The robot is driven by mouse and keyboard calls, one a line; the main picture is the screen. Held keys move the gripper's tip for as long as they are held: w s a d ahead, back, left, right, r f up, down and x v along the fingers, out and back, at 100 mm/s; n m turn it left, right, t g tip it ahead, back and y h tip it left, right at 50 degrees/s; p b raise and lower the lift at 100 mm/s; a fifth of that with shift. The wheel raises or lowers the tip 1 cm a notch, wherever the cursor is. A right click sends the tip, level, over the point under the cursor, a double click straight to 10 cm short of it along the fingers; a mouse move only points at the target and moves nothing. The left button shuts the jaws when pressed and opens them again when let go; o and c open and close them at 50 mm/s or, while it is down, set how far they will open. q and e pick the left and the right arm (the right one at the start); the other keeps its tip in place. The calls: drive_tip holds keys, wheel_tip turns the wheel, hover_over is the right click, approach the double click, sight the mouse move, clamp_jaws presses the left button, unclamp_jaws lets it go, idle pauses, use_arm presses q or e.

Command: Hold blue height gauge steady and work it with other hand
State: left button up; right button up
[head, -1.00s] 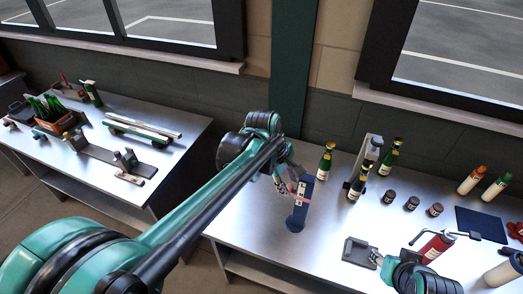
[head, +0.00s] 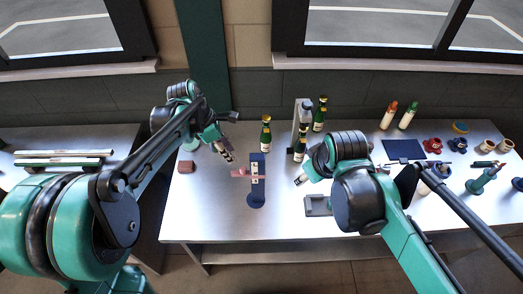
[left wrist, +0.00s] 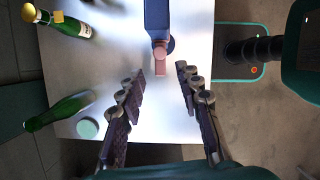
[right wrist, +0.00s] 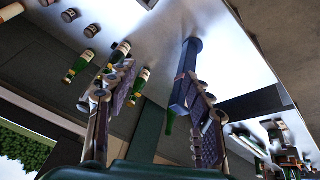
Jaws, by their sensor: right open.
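The blue height gauge (head: 257,168) stands upright on the metal table on its round base, with a pinkish slider (head: 240,173) sticking out to the left. My left gripper (head: 228,157) is open and empty, up and left of the gauge. In the left wrist view the gauge (left wrist: 157,14) is at the top, with its slider beyond the open fingertips (left wrist: 160,80). My right gripper (head: 302,182) is to the right of the gauge, apart from it, open. In the right wrist view the gauge's post (right wrist: 185,82) appears by the right-hand finger, partly hidden.
Green bottles (head: 265,133) stand behind the gauge, near a grey upright stand (head: 300,118). A grey block (head: 318,206) lies to the right, near my right arm. A dark blue mat (head: 404,150) lies farther right.

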drive_tip(key=w+a+f+n+g, duration=0.1)
drive_tip(key=w+a+n+g, duration=0.2)
drive_tip(key=w+a+n, duration=0.4)
drive_tip(key=n+g, duration=0.2)
drive_tip(key=n, duration=0.3)
hover_over(264, 166)
drive_tip(key=w, duration=0.1)
wheel_tip(264, 166, down, 5)
drive_tip(key=shift+w+f, duration=0.3)
drive_tip(key=shift+w, duration=0.05)
wheel_tip(264, 166, down, 7)
drive_tip(key=shift+d+f, duration=0.1)
clamp_jaws()
